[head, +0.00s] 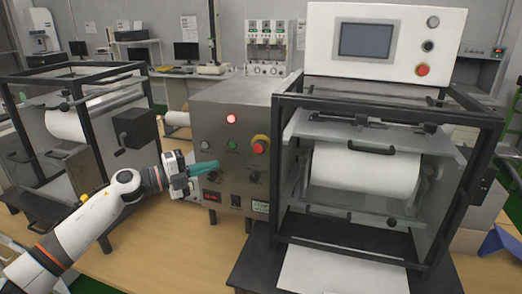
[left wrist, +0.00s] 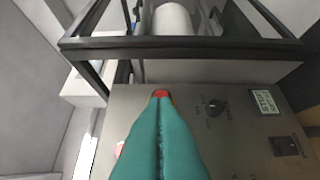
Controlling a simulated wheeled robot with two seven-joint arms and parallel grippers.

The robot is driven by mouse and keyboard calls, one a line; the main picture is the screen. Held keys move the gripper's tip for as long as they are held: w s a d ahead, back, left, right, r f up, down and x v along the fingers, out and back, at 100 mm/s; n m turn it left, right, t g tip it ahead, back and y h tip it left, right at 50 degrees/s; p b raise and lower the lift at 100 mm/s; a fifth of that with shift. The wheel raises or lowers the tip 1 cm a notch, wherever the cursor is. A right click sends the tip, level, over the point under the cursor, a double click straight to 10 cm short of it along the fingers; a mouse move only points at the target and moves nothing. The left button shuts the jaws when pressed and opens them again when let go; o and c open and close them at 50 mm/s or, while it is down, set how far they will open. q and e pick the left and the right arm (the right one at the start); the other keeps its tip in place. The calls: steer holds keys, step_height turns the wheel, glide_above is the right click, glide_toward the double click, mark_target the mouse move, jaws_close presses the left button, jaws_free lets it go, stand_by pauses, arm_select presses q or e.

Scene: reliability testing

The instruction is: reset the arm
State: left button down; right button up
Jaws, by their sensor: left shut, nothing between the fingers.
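My left gripper (head: 213,165) has teal fingers and reaches in from the left, in front of the grey control box (head: 215,105). The fingers are pressed together and empty. They also fill the lower middle of the left wrist view (left wrist: 161,100), pointing at the panel. A red button with a yellow collar (head: 260,143) sits on the panel, right of the fingertips in the head view. Red also shows just past the tips in the left wrist view (left wrist: 161,92). Contact with the panel cannot be told. My right gripper is in neither view.
The panel bears a lit red lamp (head: 231,119), a green button (head: 232,145), a black knob (head: 255,177) and a small display (head: 261,207). A black-framed machine with a white roll (head: 365,172) stands right. Another framed machine (head: 75,125) stands left. Bare wooden table (head: 165,250) lies in front.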

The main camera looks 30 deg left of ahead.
arm_select(q)
steer(key=s+d+f+n+y, duration=0.4)
steer(key=f+n+y, duration=0.3)
steer(key=f+n, duration=0.3)
steer(key=s+d+f+n+y, duration=0.4)
steer(key=f+n+y, duration=0.2)
steer(key=f+n, duration=0.35)
steer(key=s+d+f+n+g+h, duration=0.1)
steer(key=s+d+f+g+h, duration=0.1)
steer(key=s+d+f+g, duration=0.55)
steer(key=s+d+f+n+g+h, duration=0.2)
steer(key=s+d+f+g, duration=0.15)
steer(key=s+d, duration=0.7)
step_height(320, 180, down, 23)
steer(key=s+a+g, duration=0.2)
steer(key=s+a+f+g, duration=0.1)
steer(key=s+a+f, duration=0.1)
steer(key=s+f, duration=1.5)
steer(key=shift+s+a+f+y, duration=0.15)
steer(key=shift+a+f+y, duration=0.15)
steer(key=shift+a+f, duration=0.1)
